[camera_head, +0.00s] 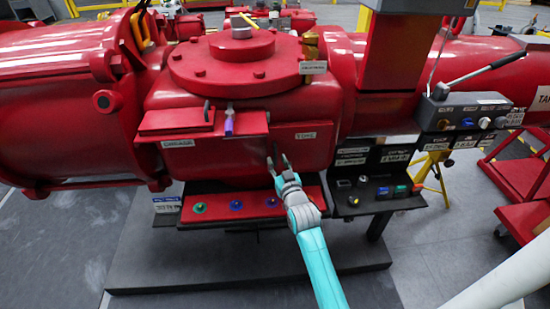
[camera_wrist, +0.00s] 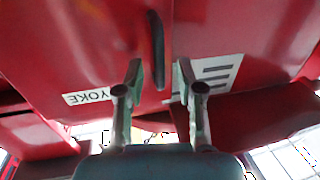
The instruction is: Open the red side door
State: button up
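A red front panel (camera_head: 230,160), which looks like the side door, is on the rounded middle housing; it appears closed. A dark, slim vertical handle (camera_wrist: 156,50) stands out from the red surface (camera_wrist: 100,50) in the wrist view, with an upside-down YOKE label (camera_wrist: 90,96) to its left. My gripper (camera_head: 279,160) is at the right part of the panel in the head view. In the wrist view my gripper (camera_wrist: 160,72) is open, its two fingers apart, with the handle ahead between the fingertips. I cannot tell whether they touch it. Nothing is held.
A red shelf (camera_head: 240,207) with several coloured knobs juts out below the panel. A small red flap (camera_head: 175,123) with a purple-handled part (camera_head: 228,124) is at the upper left. A dark control box (camera_head: 375,190) stands to the right. A grey platform (camera_head: 150,255) lies below.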

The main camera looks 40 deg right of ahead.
aim_at(276, 158)
jog(key=shift+x, duration=1.5)
grip_shut()
